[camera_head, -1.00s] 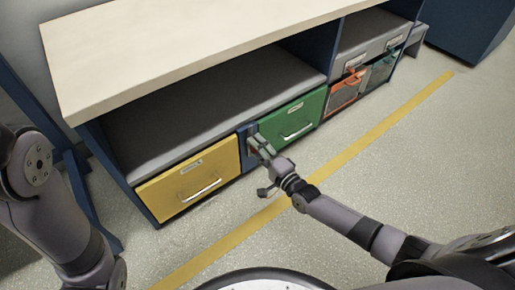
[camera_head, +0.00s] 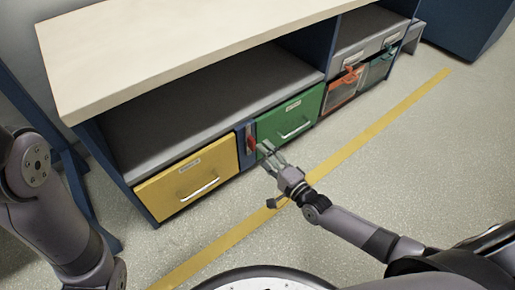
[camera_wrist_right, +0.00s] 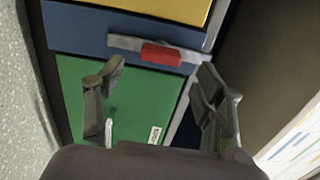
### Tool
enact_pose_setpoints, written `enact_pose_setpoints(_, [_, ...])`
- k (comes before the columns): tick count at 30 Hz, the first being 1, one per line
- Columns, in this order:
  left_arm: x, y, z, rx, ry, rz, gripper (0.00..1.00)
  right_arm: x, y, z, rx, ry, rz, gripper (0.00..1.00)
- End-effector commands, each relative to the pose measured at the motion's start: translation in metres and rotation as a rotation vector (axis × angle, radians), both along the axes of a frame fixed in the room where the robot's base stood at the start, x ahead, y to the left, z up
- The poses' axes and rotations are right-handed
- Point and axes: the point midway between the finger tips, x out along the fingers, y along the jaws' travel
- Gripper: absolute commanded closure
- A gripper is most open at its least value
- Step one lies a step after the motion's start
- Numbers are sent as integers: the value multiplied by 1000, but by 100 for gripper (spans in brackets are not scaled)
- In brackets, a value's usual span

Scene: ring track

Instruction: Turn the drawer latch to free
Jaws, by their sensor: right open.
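The drawer latch (camera_head: 250,140) is a pale grey bar with a red grip. It sits on the blue post between the yellow drawer (camera_head: 190,181) and the green drawer (camera_head: 285,124). The bar lies along the post, roughly upright in the head view. In the right wrist view the latch's red grip (camera_wrist_right: 161,55) lies just beyond my fingertips. My right gripper (camera_head: 264,151) is open and empty, in front of the latch and the green drawer's left edge, apart from the latch. Both drawers look shut. My left arm shows at the left, but its gripper does not.
A pale bench top (camera_head: 190,45) overhangs a grey shelf (camera_head: 215,105) above the drawers. Orange and grey-green bins (camera_head: 345,88) stand farther right. The floor in front is clear, with a yellow line (camera_head: 350,150) along it.

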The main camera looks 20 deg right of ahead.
Motion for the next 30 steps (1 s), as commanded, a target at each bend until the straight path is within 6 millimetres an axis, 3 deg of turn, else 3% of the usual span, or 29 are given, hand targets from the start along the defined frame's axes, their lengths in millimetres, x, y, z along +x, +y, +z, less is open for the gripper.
enact_pose_setpoints(6, [0,0,0,1,0,0,60,-44,-16,-1,0,4,0,37])
enact_pose_setpoints(12, [0,0,0,1,0,0,60,-64,-24,0,1,1,-1,37])
enact_pose_setpoints(30, [0,0,0,2,-1,1,60,-67,-25,0,1,-1,-1,37])
